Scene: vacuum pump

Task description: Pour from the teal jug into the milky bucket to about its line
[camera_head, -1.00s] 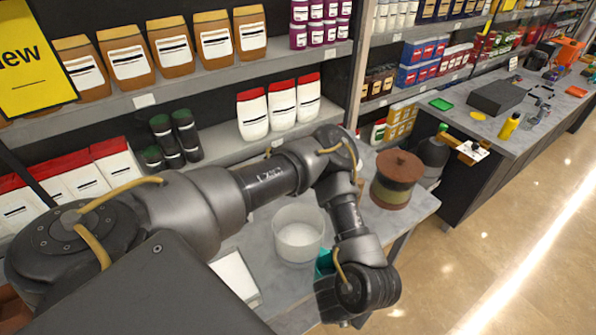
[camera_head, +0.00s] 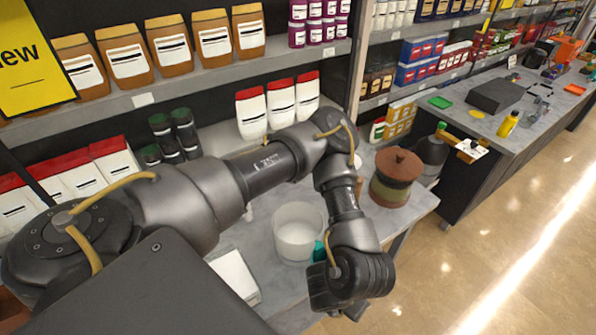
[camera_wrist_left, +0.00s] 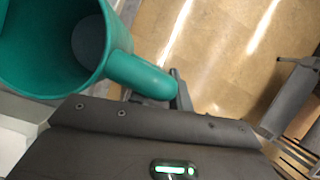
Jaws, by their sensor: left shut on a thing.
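The teal jug (camera_head: 318,251) shows only as a small patch beside my left wrist in the head view. In the left wrist view the jug (camera_wrist_left: 112,48) fills the upper left, its mouth toward the camera, with a greyish patch deep inside. My left gripper (camera_wrist_left: 172,90) is shut on the jug's handle. The milky bucket (camera_head: 298,238) is a translucent whitish tub standing upright on the grey table, just left of the jug. Its line and the jug's spout cannot be made out. My right gripper is not in view.
A brown-and-green lidded crock (camera_head: 397,178) stands at the table's right end. A white flat item (camera_head: 235,277) lies left of the bucket. Shelves of packets and jars (camera_head: 200,85) line the back. Open floor (camera_head: 500,245) lies to the right.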

